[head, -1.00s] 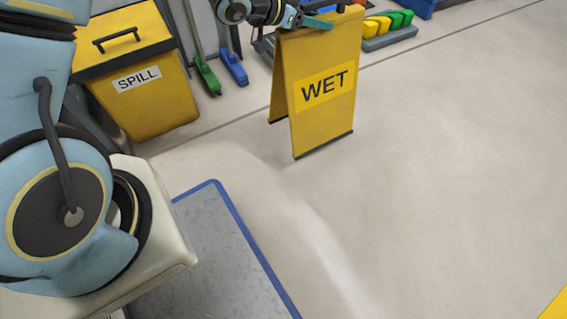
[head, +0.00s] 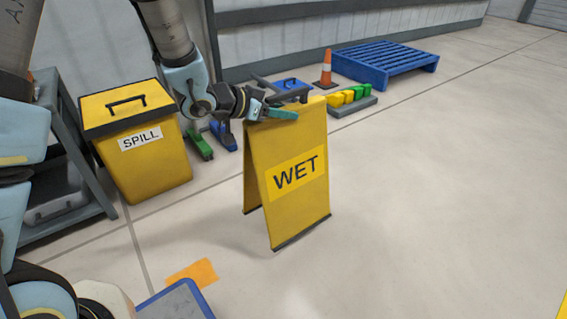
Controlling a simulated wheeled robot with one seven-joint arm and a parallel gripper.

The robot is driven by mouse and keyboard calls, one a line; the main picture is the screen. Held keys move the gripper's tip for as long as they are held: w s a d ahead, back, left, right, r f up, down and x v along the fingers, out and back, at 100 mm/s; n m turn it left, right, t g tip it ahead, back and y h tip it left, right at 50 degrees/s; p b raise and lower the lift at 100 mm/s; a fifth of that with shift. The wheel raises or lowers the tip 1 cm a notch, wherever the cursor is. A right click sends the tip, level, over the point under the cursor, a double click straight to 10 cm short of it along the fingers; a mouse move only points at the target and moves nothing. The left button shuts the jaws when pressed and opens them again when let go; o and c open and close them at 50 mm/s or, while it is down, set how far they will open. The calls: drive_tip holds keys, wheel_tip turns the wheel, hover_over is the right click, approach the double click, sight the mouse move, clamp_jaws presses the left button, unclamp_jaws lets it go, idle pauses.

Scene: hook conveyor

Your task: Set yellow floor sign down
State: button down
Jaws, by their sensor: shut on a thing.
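The yellow floor sign (head: 297,200), marked WET, is a folded A-shaped board with dark bottom edges. It stands upright and spread in the middle of the head view, and I cannot tell for certain whether its feet touch the floor. My gripper (head: 283,112) is at the sign's top edge, reaching in from the left, and is shut on it. The far finger is hidden behind the sign's top.
A yellow SPILL bin (head: 150,168) stands at left beside a grey shelf cart (head: 75,190). Behind are a blue pallet (head: 385,60), an orange cone (head: 327,72) and a rack (head: 355,104) of yellow and green pieces. An orange floor patch (head: 193,272) lies in front.

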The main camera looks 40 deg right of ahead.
sight(283, 141)
wheel_tip(283, 141, down, 8)
drive_tip(key=b, duration=0.4)
drive_tip(key=shift+d+f, duration=0.1)
drive_tip(key=shift+f, duration=0.3)
drive_tip(key=shift+c, duration=2.2)
unclamp_jaws()
drive_tip(key=shift+f, duration=0.1)
